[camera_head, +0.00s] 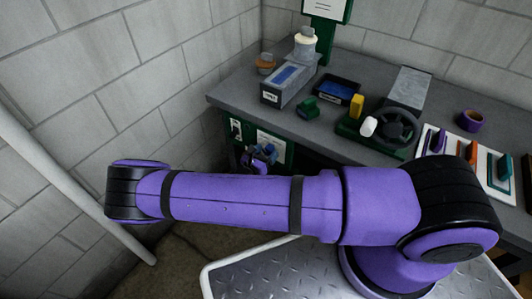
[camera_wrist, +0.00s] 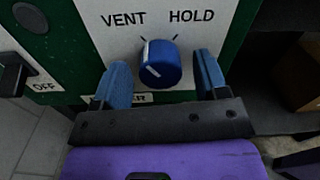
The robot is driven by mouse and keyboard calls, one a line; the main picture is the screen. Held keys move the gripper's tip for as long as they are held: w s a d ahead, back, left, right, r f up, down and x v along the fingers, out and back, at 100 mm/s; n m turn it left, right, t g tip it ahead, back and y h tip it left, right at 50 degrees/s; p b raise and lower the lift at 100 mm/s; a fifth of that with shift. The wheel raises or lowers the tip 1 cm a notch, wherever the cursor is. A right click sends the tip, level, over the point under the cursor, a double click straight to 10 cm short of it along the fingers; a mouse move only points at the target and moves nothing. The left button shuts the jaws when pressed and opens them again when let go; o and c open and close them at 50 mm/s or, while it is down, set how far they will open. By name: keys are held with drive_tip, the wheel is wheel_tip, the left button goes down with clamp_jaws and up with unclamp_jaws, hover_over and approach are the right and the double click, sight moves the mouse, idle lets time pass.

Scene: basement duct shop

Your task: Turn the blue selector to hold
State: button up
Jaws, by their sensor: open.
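The blue selector (camera_wrist: 160,66) is a round knob on a white plate (camera_wrist: 98,22) in the wrist view. The plate reads VENT at upper left and HOLD at upper right, with a small tick below each. The knob's white pointer line lies on its left side, towards the VENT tick. My gripper (camera_wrist: 161,64) is open, with one blue finger left of the knob and one right of it. Gaps show between fingers and knob. A lower label is partly hidden by the left finger. In the head view my gripper (camera_head: 260,156) is at the green panel under the bench; the knob cannot be made out there.
A black switch (camera_wrist: 14,74) marked OFF is left of the plate. Dark open space and a brown box (camera_wrist: 300,75) are to the right. The grey bench top (camera_head: 240,97) above holds a grey box (camera_head: 285,85), a black handwheel (camera_head: 397,128) and several small items.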

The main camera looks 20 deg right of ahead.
drive_tip(key=c, duration=0.9)
drive_tip(key=shift+m, duration=0.4)
drive_tip(key=m, duration=0.6)
drive_tip(key=shift+m, duration=0.3)
drive_tip(key=m, duration=0.6)
drive_tip(key=shift+m, duration=0.3)
